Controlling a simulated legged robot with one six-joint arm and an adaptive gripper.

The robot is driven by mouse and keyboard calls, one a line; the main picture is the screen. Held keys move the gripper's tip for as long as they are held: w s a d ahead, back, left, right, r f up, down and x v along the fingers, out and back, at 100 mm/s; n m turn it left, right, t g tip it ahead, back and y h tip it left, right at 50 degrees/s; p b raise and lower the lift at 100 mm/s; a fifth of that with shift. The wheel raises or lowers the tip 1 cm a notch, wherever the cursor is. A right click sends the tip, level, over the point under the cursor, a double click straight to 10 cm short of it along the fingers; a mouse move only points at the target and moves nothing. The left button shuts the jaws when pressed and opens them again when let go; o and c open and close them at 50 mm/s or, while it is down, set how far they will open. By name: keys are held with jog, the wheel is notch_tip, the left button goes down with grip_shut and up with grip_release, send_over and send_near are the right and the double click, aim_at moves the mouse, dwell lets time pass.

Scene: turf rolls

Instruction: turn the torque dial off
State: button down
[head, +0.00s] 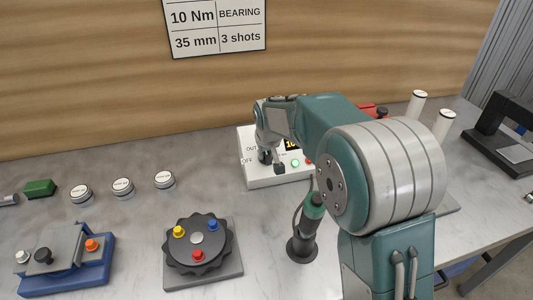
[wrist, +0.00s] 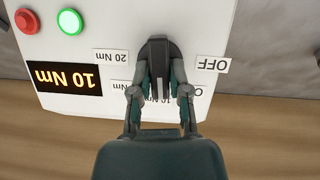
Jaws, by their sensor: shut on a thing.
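The torque dial (wrist: 158,50) is a dark knob on the white control box (wrist: 215,22), seen upside down in the wrist view. My gripper (wrist: 160,80) is shut on the dial, one finger on each side. Labels for OFF (wrist: 212,64), 20 Nm and 10 Nm surround it, and another label is partly covered by a finger. I cannot tell which label the dial points at. The display (wrist: 66,79) reads 10 Nm, and the green light (wrist: 69,21) looks lit. In the head view the box (head: 262,183) stands beyond my arm, with my gripper (head: 271,162) at its face.
A green-and-black tool (head: 312,208) stands upright in front of the box. A round black fixture (head: 198,242) with coloured knobs and a blue fixture (head: 65,262) lie left. Several round white-topped pieces (head: 123,187) sit behind them. White cylinders (head: 416,104) stand at right.

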jog(key=n, duration=0.2)
jog(key=n+h, duration=0.1)
jog(key=shift+s+a+f+n+t, duration=0.1)
jog(key=shift+a+f+n+t, duration=0.05)
jog(key=shift+a+n+t, duration=0.2)
jog(key=n+t+h, duration=0.1)
jog(key=n, duration=0.3)
jog(key=shift+s, duration=0.15)
jog(key=n, duration=0.1)
jog(key=n+t, duration=0.1)
jog(key=n, duration=0.1)
jog(key=shift+s+f+n+h, duration=0.1)
jog(key=shift+f+n+h, duration=0.05)
jog(key=shift+n+h, duration=0.15)
jog(key=shift+s+f+n+t, duration=0.15)
jog(key=shift+n+t, duration=0.6)
jog(key=shift+n, duration=1.2)
jog(key=c, duration=0.6)
grip_release()
jog(key=shift+a, duration=0.1)
